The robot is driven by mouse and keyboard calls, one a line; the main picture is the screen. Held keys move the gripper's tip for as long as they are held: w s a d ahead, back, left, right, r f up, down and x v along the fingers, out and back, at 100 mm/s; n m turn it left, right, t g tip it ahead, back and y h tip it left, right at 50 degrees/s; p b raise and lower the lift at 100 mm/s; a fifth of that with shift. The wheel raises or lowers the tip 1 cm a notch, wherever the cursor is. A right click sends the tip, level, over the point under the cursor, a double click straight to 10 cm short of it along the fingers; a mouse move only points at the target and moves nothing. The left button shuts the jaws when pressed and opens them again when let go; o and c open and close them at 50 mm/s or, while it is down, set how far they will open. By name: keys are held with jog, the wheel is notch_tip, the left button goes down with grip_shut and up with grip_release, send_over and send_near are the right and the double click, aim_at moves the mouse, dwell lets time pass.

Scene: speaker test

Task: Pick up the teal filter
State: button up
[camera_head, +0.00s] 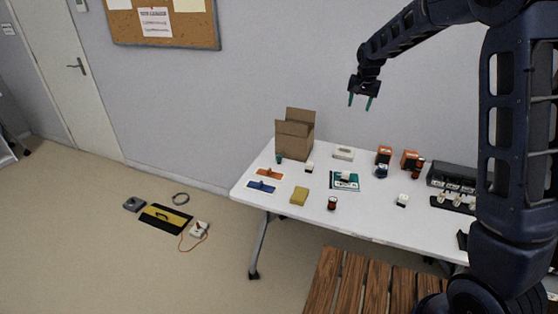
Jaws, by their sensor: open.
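A small, dark teal piece (279,159) stands on the white table (250,197), by the left front corner of the cardboard box. It looks like the teal filter, but it is too small to be certain. A flat teal-and-white item (336,186) lies mid-table with a small white-topped thing (345,176) on it. My gripper (360,102) hangs high above the back of the table, in front of the wall. Its two teal fingers point down, apart and empty. It is well above and to the right of the small teal piece.
An open cardboard box (294,140) stands at the back left. Orange (269,174) and blue (261,187) flat pieces, a yellow block (299,196) and a red-and-dark jar (332,203) are nearby. A black rack (452,177) is at right. The front middle is mostly clear.

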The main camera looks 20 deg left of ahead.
jog(key=w+a+f, duration=0.1)
jog(key=a+f, duration=0.6)
jog(key=a, duration=0.2)
jog(key=w+a+f, duration=0.1)
jog(key=a+f, duration=0.5)
jog(key=a, duration=0.4)
jog(key=n+t, duration=0.1)
send_near(278, 157)
jog(key=f, duration=0.2)
jog(key=x, duration=0.5)
jog(key=w+x, duration=0.1)
jog(key=x, duration=0.4)
jog(key=shift+r, duration=0.1)
jog(key=c, duration=1)
